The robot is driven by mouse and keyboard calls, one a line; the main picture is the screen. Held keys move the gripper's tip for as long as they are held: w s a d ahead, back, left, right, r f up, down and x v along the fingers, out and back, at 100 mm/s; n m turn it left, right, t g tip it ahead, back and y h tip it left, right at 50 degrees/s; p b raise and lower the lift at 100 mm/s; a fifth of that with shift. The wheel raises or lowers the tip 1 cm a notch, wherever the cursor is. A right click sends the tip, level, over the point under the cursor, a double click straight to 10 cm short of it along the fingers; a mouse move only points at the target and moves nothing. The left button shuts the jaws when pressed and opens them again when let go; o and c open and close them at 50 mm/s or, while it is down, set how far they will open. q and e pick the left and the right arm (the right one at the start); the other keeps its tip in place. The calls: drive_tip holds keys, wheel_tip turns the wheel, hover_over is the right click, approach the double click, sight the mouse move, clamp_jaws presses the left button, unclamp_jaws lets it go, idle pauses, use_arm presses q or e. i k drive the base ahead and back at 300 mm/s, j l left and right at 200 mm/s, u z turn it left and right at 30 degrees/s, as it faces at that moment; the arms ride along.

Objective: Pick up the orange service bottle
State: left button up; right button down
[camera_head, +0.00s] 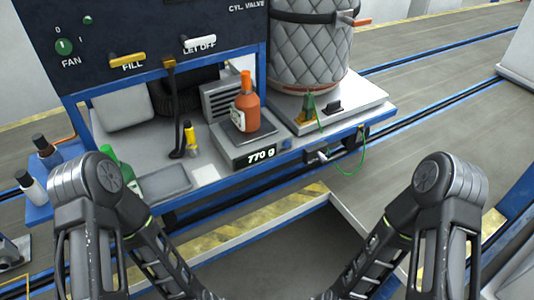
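The orange service bottle (246,105) stands upright on a small scale (247,144) on the station's bench. The scale's display reads 770 g. The bottle has an orange cap and a pale label on its left side. My two arms show at the lower left and lower right, well in front of the bench. Their forearms run down and inward past the bottom edge, and neither gripper is in view. Nothing of mine touches the bottle.
A quilted cylinder (308,50) stands on a white plate right of the bottle. Behind and above is a dark panel (140,35) with FILL and LET OFF handles.

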sight(245, 109)
drive_tip(key=i+l, duration=0.25)
drive_tip(key=i, duration=0.2)
drive_tip(key=i+l+z, duration=0.15)
drive_tip(key=i+l, duration=0.15)
drive_tip(key=i, duration=0.2)
drive_tip(key=i+l, duration=0.2)
drive_tip(key=i, duration=0.25)
drive_tip(key=k+z, duration=0.2)
drive_tip(key=i+l+u, duration=0.1)
drive_tip(key=i, duration=0.25)
